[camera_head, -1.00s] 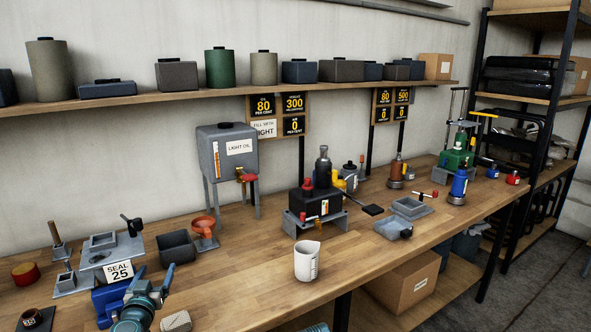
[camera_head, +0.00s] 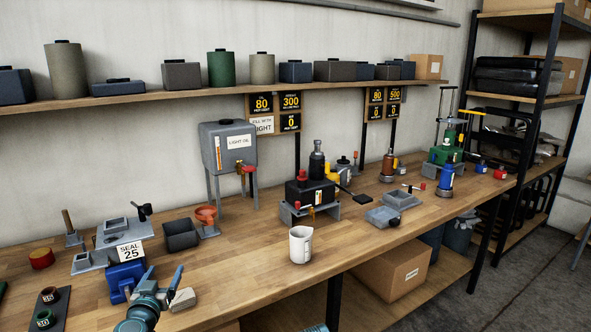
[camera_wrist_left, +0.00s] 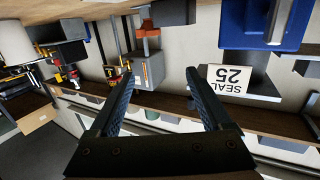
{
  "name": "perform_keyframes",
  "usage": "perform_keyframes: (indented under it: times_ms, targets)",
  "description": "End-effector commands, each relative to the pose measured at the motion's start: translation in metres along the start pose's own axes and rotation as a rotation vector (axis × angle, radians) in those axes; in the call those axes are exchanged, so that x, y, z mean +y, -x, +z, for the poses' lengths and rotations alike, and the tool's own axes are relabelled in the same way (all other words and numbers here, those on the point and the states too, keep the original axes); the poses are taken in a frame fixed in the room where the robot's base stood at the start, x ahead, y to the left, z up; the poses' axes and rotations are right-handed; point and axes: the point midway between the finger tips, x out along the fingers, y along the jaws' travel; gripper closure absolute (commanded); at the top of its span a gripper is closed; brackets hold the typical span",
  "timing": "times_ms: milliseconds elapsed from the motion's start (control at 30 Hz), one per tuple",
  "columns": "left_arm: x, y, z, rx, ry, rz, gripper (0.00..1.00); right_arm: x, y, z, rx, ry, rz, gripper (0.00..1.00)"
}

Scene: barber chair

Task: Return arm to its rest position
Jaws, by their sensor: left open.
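My left gripper (camera_head: 164,282) is at the lower left of the head view, over the front of the bench. Its blue fingers stand apart. In the left wrist view the two dark fingers (camera_wrist_left: 160,78) are spread with nothing held between them. In the head view it is just right of a blue vice-like block (camera_head: 125,280) and beside a small grey block (camera_head: 183,299). I cannot tell whether it touches either. The "SEAL 25" sign (camera_head: 130,252) stands behind it and also shows in the wrist view (camera_wrist_left: 236,78). My right gripper is not in view.
A white jug (camera_head: 300,244) stands near the front edge of the wooden bench (camera_head: 240,262). A grey open bin (camera_head: 181,234), a red funnel (camera_head: 206,216) and a light oil tank (camera_head: 229,150) stand behind. The bench between gripper and jug is clear.

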Motion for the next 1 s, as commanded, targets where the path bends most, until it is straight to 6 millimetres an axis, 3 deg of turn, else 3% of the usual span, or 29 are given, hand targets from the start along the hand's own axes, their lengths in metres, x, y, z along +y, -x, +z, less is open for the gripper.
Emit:
perform_keyframes:
  times_ms: [200,367,467,633,767,833,900,1000]
  targets:
    - [0.035,-0.003,0.003,-0.039,-0.005,0.094,0.18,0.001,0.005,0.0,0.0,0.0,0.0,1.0]
    - [0.079,-0.002,0.01,-0.1,-0.01,0.208,0.18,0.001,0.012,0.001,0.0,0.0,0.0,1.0]
    - [0.111,0.002,0.018,-0.159,-0.016,0.293,0.18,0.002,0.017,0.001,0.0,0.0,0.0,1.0]
    - [0.183,0.023,0.041,-0.335,-0.038,0.474,0.18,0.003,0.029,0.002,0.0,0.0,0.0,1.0]
    - [0.252,0.067,0.077,-0.615,-0.089,0.63,0.18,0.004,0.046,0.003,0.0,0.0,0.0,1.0]
    - [0.279,0.103,0.1,-0.819,-0.14,0.67,0.18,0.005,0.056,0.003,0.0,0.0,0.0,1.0]
    - [0.29,0.139,0.119,-1.015,-0.2,0.653,0.18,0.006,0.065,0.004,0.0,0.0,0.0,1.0]
    - [0.289,0.18,0.134,-1.242,-0.286,0.555,0.18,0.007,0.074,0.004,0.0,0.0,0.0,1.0]
